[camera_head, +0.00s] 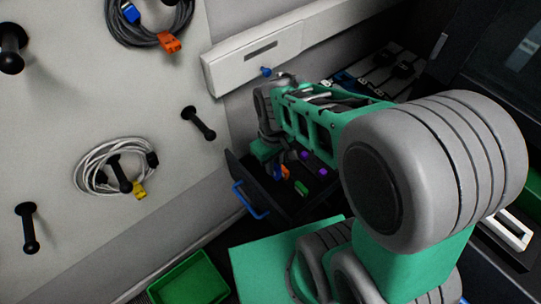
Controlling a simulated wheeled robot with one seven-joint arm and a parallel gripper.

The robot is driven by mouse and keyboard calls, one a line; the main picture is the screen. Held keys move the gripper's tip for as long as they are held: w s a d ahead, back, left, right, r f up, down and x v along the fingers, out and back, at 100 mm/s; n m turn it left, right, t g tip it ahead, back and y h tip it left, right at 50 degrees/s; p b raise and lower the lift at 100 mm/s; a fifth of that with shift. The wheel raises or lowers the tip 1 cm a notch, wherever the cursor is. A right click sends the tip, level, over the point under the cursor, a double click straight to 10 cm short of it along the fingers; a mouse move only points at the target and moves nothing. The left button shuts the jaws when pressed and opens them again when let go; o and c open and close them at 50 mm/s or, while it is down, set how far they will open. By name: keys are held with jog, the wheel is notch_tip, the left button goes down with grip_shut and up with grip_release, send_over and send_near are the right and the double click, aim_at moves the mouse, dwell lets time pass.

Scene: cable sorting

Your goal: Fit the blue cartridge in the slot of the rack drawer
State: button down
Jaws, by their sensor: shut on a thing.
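The open rack drawer (233,168) is a dark tray with a blue handle (250,200) on its front. My gripper (277,166) is at the drawer's left side, pointing down, partly hidden by its own wrist. A small blue patch at its fingertips looks like the blue cartridge (277,173), and the gripper is shut on it. An orange piece (284,172) shows right beside it. The slot is not clearly visible, and I cannot tell whether the cartridge is in it.
Purple pieces (322,171) and a green piece (301,188) are in the drawer. A pegboard with coiled cables (110,167) stands at left. A green bin (188,280) is below. A white rail (255,55) runs along the wall behind. My arm covers much of the right.

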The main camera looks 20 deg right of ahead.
jog(key=shift+s+r+p, duration=0.1)
jog(key=shift+r+p, duration=1.4)
jog(key=shift+r, duration=0.3)
